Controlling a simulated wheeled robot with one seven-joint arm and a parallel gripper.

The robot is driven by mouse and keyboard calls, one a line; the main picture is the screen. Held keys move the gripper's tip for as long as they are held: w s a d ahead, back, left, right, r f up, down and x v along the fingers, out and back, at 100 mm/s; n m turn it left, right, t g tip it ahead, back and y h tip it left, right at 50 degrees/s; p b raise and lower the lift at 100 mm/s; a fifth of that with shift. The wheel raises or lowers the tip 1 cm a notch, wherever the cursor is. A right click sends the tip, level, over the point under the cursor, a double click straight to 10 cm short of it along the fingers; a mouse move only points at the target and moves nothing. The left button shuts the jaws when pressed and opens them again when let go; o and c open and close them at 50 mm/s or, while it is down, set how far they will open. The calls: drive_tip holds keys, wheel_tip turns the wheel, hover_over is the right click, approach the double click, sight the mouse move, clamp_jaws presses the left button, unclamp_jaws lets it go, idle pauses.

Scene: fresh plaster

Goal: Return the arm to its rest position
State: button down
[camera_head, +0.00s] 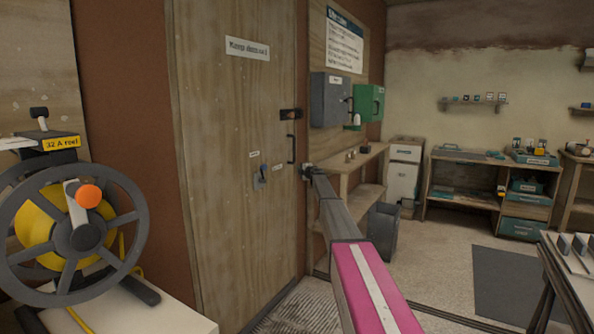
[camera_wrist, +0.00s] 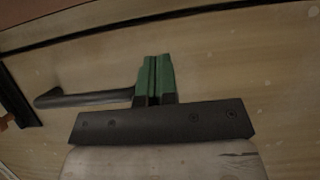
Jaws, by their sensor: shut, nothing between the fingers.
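My arm reaches forward from the bottom of the head view, with a pink and white link nearest. Its far end, with my gripper (camera_head: 307,172), is small there and lies in front of the door's right edge. In the wrist view my gripper's green fingers (camera_wrist: 154,62) are together with nothing between them. A dark bar handle (camera_wrist: 85,98) on the wooden surface runs up to the left side of the fingers. I cannot tell whether they touch. The wooden door (camera_head: 225,170) looks shut, with a dark upright handle (camera_head: 291,148) just left of my gripper.
A cable reel (camera_head: 85,238) stands on a pale top at left. A wooden bench (camera_head: 345,165) and a dark bin (camera_head: 382,230) are right of my arm. Grey and green boxes hang above. A table (camera_head: 570,270) stands at the right edge. Floor between is open.

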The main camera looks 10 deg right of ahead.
drive_tip(key=s+d, duration=0.7)
drive_tip(key=s+a+f+m+g+h, duration=0.15)
drive_tip(key=s+f+m+h, duration=0.4)
drive_tip(key=s, duration=0.65)
drive_tip(key=s+f+m+g+h, duration=0.2)
drive_tip(key=s+f+m, duration=0.4)
drive_tip(key=s+f, duration=0.4)
drive_tip(key=s+a+f+m+g+h, duration=0.15)
drive_tip(key=s+f+m+h, duration=0.35)
drive_tip(key=s, duration=0.8)
drive_tip(key=s+a+f+m+g+y, duration=0.1)
drive_tip(key=s+a+f+g, duration=0.3)
drive_tip(key=s, duration=0.9)
drive_tip(key=s+a+f+m+g+y, duration=0.2)
drive_tip(key=s+a+f+m+g, duration=0.1)
drive_tip(key=s, duration=1)
drive_tip(key=s+a+f+m+g+y, duration=0.2)
drive_tip(key=s+a+f+g, duration=0.2)
drive_tip(key=s, duration=0.9)
drive_tip(key=shift+s+a+f+g, duration=0.3)
drive_tip(key=shift+a+f, duration=0.1)
drive_tip(key=shift+a, duration=0.4)
